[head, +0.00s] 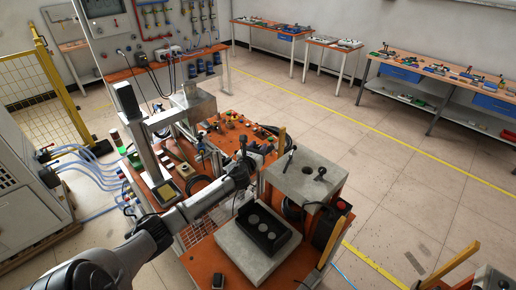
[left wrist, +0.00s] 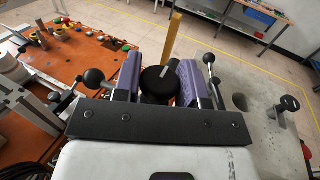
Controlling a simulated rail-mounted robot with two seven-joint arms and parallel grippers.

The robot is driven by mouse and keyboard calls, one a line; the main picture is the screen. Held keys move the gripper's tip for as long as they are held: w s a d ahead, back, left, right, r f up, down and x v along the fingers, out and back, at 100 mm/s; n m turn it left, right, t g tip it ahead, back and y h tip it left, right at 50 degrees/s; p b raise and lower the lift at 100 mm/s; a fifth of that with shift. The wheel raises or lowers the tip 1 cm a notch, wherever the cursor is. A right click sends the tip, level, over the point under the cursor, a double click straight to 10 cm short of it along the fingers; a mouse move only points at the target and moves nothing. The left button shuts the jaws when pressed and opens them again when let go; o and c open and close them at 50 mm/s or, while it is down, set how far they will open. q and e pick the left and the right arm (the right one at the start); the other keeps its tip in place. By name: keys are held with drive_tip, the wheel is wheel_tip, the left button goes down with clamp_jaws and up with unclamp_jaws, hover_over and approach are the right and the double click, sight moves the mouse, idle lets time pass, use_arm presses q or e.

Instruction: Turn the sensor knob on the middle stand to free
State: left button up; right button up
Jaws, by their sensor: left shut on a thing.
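A round black knob (left wrist: 160,84) with a white pointer mark shows in the left wrist view, its mark leaning up and to the right. My left gripper (left wrist: 158,80) has a purple-padded finger on each side of the knob and is shut on it. In the head view my left gripper (head: 246,164) is at the middle of the orange workbench, beside the grey block stand. The knob is hidden there behind my arm and gripper. I cannot read any label around the knob. My right gripper is not in view.
The grey block stand (head: 308,180) with black ball-ended levers is close on the right. A black box with round tops (head: 262,232) sits on a pale plate in front. An orange control panel (head: 238,137) is behind. Open floor (head: 390,190) lies to the right.

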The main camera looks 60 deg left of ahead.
use_arm(q)
drive_tip(key=shift+c, duration=1.3)
